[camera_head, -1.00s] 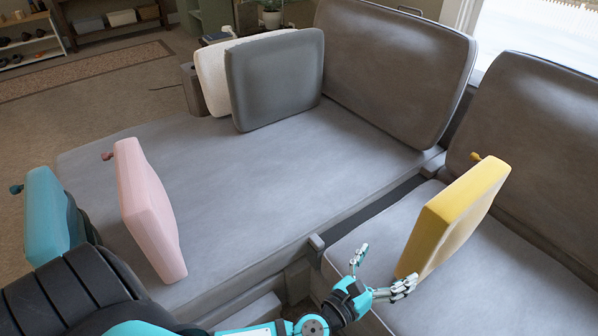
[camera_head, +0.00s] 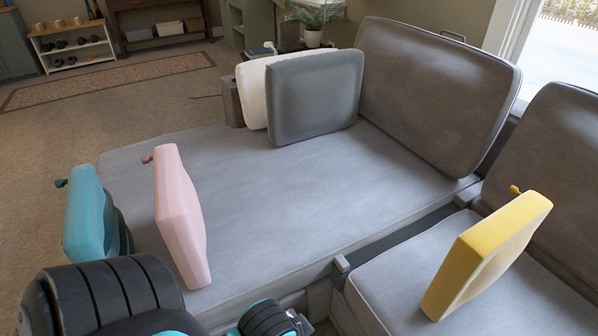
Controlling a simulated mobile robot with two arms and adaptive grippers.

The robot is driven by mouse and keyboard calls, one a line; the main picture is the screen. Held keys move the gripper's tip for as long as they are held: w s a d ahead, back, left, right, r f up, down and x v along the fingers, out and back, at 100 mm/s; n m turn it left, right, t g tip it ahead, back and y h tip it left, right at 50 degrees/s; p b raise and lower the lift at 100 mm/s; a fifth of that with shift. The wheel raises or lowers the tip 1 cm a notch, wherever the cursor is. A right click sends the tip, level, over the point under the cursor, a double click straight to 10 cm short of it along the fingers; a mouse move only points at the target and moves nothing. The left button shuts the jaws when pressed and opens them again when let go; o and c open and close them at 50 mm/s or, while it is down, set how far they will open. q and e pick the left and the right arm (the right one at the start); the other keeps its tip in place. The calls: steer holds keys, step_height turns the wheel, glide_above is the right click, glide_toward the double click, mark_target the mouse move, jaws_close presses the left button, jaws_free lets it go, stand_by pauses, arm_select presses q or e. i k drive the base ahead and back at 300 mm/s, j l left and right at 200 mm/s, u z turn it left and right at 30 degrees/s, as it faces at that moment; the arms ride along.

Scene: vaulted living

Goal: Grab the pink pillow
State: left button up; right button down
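The pink pillow (camera_head: 181,218) stands upright on its edge on the left part of the grey sofa seat, leaning slightly. A small dark pink knob (camera_head: 147,159) sticks out near its top left. Nothing of mine is seen touching the pillow. Neither of my grippers shows in the head view. Only black and teal arm parts show at the bottom left and bottom middle, below the pillow.
A teal pillow (camera_head: 86,214) stands left of the pink one. A yellow pillow (camera_head: 487,252) stands on the right seat. Grey (camera_head: 315,97) and white (camera_head: 252,92) cushions stand at the back. The middle of the left seat (camera_head: 290,190) is clear.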

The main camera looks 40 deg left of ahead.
mark_target(178, 217)
steer(key=j+u, duration=0.1)
steer(key=u, duration=2.15)
